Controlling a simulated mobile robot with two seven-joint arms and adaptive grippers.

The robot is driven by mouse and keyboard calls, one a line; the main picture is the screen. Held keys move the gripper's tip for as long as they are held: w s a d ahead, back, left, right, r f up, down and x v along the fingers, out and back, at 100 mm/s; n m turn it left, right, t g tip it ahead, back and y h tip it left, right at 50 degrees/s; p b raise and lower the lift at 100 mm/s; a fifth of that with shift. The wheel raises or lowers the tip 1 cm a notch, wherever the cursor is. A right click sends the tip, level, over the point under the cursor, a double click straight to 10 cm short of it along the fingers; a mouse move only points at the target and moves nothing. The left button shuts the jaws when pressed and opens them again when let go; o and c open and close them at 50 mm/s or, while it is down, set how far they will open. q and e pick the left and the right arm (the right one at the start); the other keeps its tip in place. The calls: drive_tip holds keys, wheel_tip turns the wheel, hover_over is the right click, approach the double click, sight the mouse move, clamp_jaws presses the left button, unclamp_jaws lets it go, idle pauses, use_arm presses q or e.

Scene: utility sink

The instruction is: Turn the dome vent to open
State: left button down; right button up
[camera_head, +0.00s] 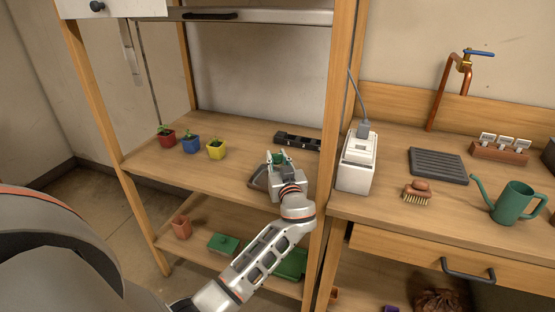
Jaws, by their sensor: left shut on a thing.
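My left gripper (279,160) reaches over the upper shelf from below, at its right-hand part near the wooden post. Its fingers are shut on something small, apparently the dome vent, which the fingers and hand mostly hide. A dark shallow tray (257,180) shows partly at the left of the hand; the hand covers the rest. I cannot make out the dome itself or how far the vent is turned. My right gripper is not in view.
Small red (166,138), blue (190,144) and yellow (216,149) plant pots stand left on the upper shelf (225,180). A black strip (297,141) lies behind the gripper. A wooden post (334,125) and white box (356,165) are close on the right.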

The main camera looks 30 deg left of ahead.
use_arm(q)
drive_tip(key=shift+f+m+t+h+b, duration=0.4)
drive_tip(key=shift+f+h+b, duration=0.1)
drive_tip(key=shift+b, duration=0.15)
drive_tip(key=shift+r+m+t+h, duration=0.15)
drive_tip(key=shift+m+t+h, duration=0.15)
drive_tip(key=m+h, duration=0.1)
drive_tip(key=r+m+t+h+p, duration=0.1)
drive_tip(key=t+h+p, duration=0.1)
drive_tip(key=shift+a+r+m+h, duration=0.1)
drive_tip(key=shift+r+m+h, duration=0.15)
drive_tip(key=shift+m+h, duration=0.15)
drive_tip(key=shift+m+t+h+p, duration=0.3)
drive_tip(key=shift+m+h+p, duration=0.1)
drive_tip(key=shift+p, duration=0.35)
drive_tip(key=shift+m+t+h+p, duration=0.4)
drive_tip(key=shift+m+h+p, duration=0.2)
drive_tip(key=shift+h+p, duration=0.45)
drive_tip(key=shift+f+m+h+p, duration=0.1)
drive_tip(key=shift+m+h+p, duration=0.2)
drive_tip(key=shift+h, duration=0.05)
drive_tip(key=shift+f+m+t+h+p, duration=0.3)
drive_tip(key=shift+m+h+p, duration=0.35)
drive_tip(key=shift+h, duration=0.45)
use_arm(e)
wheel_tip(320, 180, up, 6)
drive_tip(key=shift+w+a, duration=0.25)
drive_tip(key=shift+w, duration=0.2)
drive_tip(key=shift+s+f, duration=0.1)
